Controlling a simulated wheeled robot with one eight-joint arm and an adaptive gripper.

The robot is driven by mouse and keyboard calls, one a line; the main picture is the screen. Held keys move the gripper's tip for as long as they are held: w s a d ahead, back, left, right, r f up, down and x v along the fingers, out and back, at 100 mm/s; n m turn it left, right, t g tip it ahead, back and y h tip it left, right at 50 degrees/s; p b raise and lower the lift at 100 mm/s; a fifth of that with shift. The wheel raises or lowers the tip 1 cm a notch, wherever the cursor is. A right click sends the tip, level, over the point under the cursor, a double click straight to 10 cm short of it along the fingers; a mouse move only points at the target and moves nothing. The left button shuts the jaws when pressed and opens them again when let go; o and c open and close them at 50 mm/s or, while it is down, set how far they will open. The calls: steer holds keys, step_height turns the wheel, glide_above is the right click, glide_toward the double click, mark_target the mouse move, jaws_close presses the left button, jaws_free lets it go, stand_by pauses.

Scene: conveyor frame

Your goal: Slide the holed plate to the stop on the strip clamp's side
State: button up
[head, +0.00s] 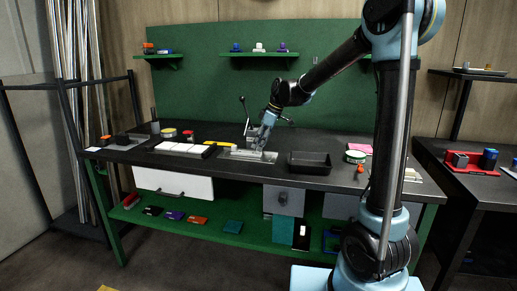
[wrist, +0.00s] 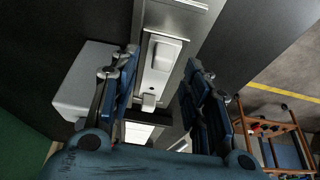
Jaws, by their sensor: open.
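My gripper (head: 262,140) is at the metal fixture (head: 240,155) on the dark bench in the head view. In the wrist view, my gripper (wrist: 161,60) is open, with one finger on each side of a pale metal piece. This piece, which looks like the holed plate (wrist: 163,53), lies along a grey metal channel (wrist: 192,18). A small dark spot shows near its middle. A small pale block (wrist: 148,102) sits at its near end. I cannot tell whether the fingers touch the plate. The strip clamp and the stop cannot be told apart clearly.
A black-knobbed lever (head: 242,99) rises behind the fixture. A dark open tray (head: 310,169) stands to its right, and white tiles (head: 180,148) and a yellow object (head: 220,144) lie left. A grey block (wrist: 84,82) stands left of the fingers in the wrist view.

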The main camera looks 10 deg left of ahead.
mark_target(262, 156)
steer(key=shift+x, duration=1.2)
steer(key=c, duration=1)
steer(key=shift+d, duration=0.15)
steer(key=shift+d, duration=1.7)
steer(key=o, duration=1.3)
steer(key=shift+s, duration=0.1)
steer(key=shift+r, duration=0.1)
